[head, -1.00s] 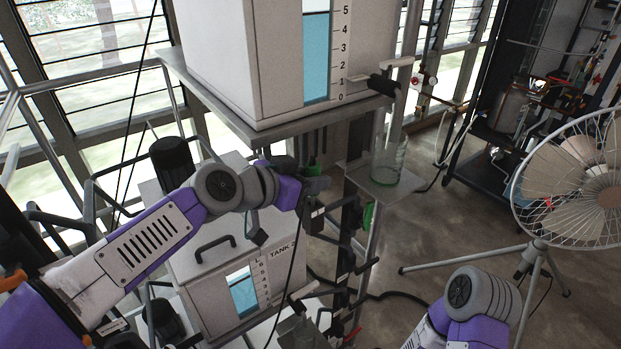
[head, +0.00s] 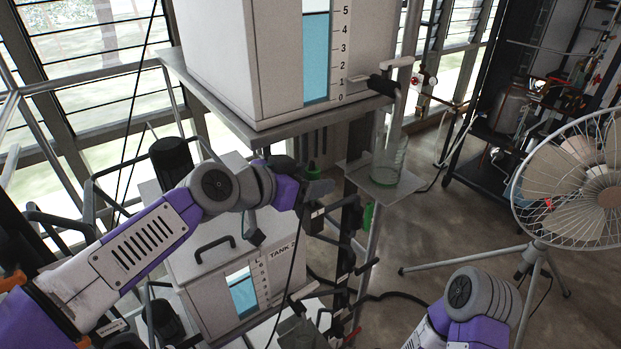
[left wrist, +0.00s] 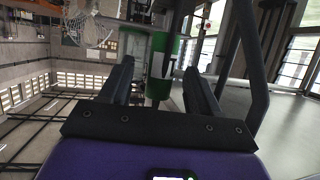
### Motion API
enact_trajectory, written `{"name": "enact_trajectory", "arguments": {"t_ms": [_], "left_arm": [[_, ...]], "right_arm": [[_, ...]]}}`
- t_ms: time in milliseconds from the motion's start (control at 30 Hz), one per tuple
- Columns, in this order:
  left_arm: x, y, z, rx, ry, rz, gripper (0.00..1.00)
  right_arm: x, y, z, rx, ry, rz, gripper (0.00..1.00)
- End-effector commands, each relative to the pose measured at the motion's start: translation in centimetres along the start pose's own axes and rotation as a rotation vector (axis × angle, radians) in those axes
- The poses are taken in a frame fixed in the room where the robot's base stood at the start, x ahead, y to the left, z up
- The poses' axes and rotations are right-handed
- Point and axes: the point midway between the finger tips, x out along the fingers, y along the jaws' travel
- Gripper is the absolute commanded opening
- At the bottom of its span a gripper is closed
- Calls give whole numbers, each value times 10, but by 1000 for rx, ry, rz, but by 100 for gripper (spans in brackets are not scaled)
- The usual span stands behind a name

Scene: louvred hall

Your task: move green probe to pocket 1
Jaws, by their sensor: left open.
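My left gripper (head: 319,192) is in front of the dark rack below the upper tank. A small green part (head: 312,171) shows just above and behind it, and a second green piece (head: 367,217) is lower right by the metal post. I cannot tell which belongs to the green probe. In the left wrist view, my left gripper's fingers (left wrist: 158,66) are apart, with a green and white upright object (left wrist: 158,60) ahead in the gap; contact cannot be told. No pocket number is readable. My right gripper cannot be made out.
The upper tank (head: 225,60) on its metal shelf overhangs the left gripper. The lower tank (head: 200,262) is below the left arm. A glass vessel (head: 388,162) stands on a small plate to the right. A fan (head: 590,185) and its tripod stand farther right.

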Motion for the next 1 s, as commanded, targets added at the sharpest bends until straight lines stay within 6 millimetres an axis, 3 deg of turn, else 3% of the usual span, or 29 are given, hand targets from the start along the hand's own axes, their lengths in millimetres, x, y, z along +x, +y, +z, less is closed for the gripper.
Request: {"name": "enact_trajectory", "arguments": {"t_ms": [433,867,1000], "left_arm": [[-45,-1,-32,1,2,-2,62],[-52,-1,-35,0,2,-2,62],[-62,-1,-35,1,3,-3,62]], "right_arm": [[-19,-7,1,0,0,0,62],[-20,-7,1,0,0,0,62],[-18,-7,1,0,0,0,62]]}}
